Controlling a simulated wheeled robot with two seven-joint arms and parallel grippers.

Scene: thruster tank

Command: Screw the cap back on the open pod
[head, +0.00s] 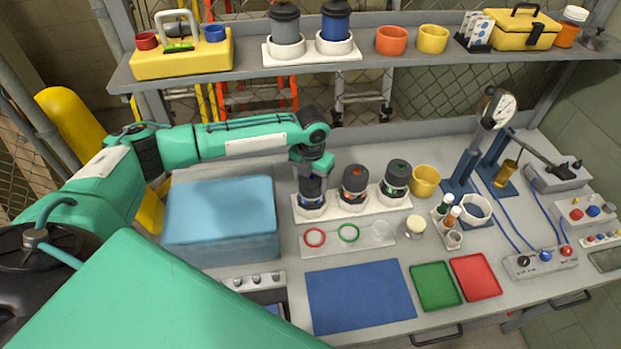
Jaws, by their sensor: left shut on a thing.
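Three pods stand upright in a white rack (375,210) on the grey bench. The left pod (311,200) shows a blue body. The middle pod (354,184) has a dark cap with a red mark. The right pod (396,180) has a dark cap with a green mark. My left gripper (312,174) points down right over the left pod. It is shut on a dark part at the top of that pod, which looks like the cap. The fingers hide most of it, and I cannot tell how far the cap sits on the pod. My right gripper is not in view.
A blue box (221,215) stands left of the rack. A red ring (314,237) and a green ring (348,233) lie in front of it. A yellow cup (425,181) stands right of it. A blue mat (361,297) lies clear at the front. A shelf (365,62) runs above.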

